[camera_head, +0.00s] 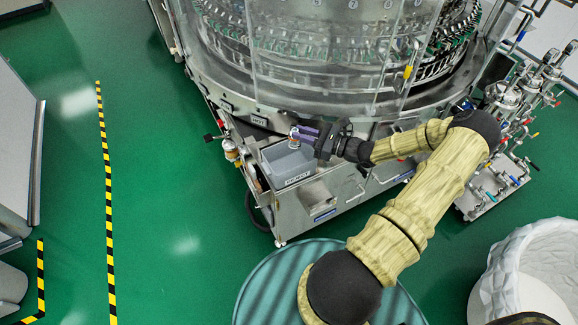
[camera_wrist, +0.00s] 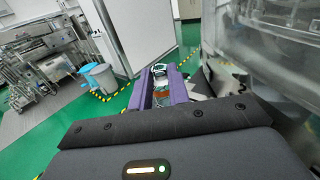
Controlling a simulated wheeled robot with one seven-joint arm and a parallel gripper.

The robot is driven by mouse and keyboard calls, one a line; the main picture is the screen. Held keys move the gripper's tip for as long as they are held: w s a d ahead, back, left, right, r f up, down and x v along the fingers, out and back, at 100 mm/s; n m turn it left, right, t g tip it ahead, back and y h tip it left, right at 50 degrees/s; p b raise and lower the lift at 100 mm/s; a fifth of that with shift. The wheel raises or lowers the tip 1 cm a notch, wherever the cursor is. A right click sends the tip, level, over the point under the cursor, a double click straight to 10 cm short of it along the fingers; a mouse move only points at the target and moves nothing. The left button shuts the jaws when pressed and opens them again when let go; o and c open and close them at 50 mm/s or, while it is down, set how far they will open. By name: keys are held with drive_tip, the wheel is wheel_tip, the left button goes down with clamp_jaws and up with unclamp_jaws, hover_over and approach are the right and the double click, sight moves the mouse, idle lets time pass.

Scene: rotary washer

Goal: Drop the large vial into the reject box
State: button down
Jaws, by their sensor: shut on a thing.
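The large vial (camera_head: 294,138) is small in the head view, with an orange-brown part and a pale top. My gripper (camera_head: 303,133) is shut on it with purple fingers. In the wrist view the vial (camera_wrist: 160,78) sits between the two purple fingers of my gripper (camera_wrist: 158,88), and its lower part is partly hidden. The reject box (camera_head: 289,166) is an open grey box with a label on its front, mounted on the side of the machine. In the head view the vial appears over the back part of the box opening, apart from its floor.
The rotary washer (camera_head: 330,50) with clear guards stands right behind the box. Small fittings (camera_head: 231,150) stick out left of the box. Green floor (camera_head: 160,200) lies open to the left. In the wrist view a blue-grey bin (camera_wrist: 98,77) stands far off.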

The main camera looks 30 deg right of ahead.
drive_tip(key=shift+f, duration=0.1)
wheel_tip(320, 180, down, 6)
drive_tip(key=b, duration=0.6)
drive_tip(key=c, duration=1.3)
unclamp_jaws()
drive_tip(key=shift+o, duration=0.2)
drive_tip(key=v, duration=1.7)
drive_tip(key=shift+d, duration=0.2)
drive_tip(key=shift+s, duration=0.15)
